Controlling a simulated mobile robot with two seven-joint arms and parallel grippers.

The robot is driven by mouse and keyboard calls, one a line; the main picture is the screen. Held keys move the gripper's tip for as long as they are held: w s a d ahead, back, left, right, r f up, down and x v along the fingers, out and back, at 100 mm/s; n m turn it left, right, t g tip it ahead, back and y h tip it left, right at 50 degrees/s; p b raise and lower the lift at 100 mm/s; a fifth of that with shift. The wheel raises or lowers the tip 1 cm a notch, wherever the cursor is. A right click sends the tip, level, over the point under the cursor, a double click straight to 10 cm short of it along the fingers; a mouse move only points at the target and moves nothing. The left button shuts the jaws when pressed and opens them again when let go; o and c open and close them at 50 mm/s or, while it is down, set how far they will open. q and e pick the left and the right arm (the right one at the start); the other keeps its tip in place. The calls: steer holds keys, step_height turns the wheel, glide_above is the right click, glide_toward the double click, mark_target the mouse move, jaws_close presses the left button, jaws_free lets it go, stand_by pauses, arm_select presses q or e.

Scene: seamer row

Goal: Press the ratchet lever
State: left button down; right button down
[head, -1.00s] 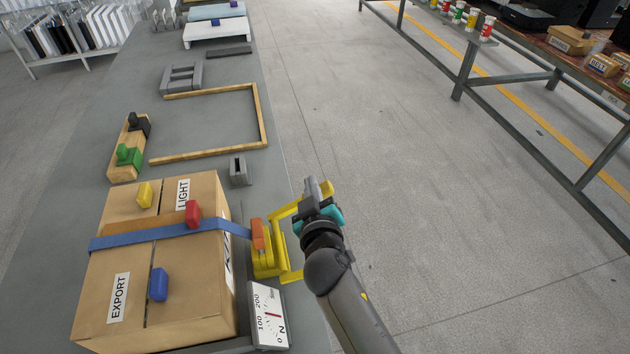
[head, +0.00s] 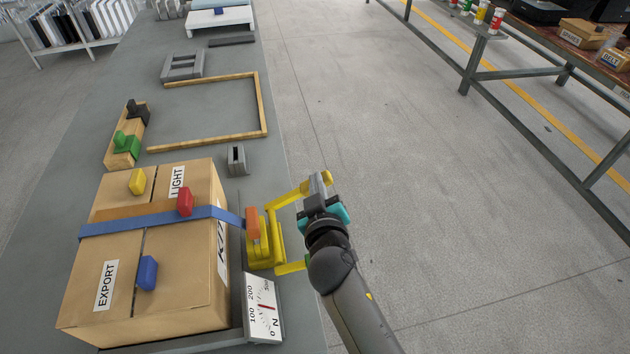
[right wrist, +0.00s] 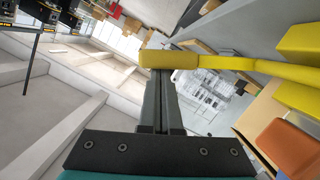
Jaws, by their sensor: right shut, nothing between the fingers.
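The yellow ratchet (head: 265,242) with an orange piece (head: 252,223) sits at the right side of a cardboard box (head: 95,255), on a blue strap (head: 180,220) that runs over the box. Its yellow lever (head: 287,198) sticks out to the right over the bench edge. My right gripper (head: 318,186) is shut and empty at the lever's outer end. In the right wrist view the fingers (right wrist: 163,95) reach to the yellow lever's rounded end (right wrist: 170,58), which crosses their tips; I cannot tell whether they touch. My left gripper is not in view.
A force gauge (head: 262,307) marked in N stands at the box's front right corner. A slotted grey block (head: 236,160) and a wooden frame (head: 210,145) lie farther back on the bench (head: 190,120). The floor to the right is clear up to another table.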

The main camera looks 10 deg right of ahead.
steer(key=shift+d+f+m, duration=0.2)
steer(key=shift+f+m, duration=0.1)
steer(key=shift+f, duration=0.05)
step_height(320, 180, down, 7)
steer(key=d+m+y, duration=0.2)
steer(key=m, duration=0.4)
steer(key=shift+d+y, duration=0.3)
steer(key=shift+s, duration=0.1)
stand_by(0.4)
steer(key=s+d+r+p, duration=0.1)
steer(key=s+r+p, duration=0.5)
steer(key=s, duration=0.3)
steer(key=shift+s+r, duration=0.25)
steer(key=shift+r, duration=0.15)
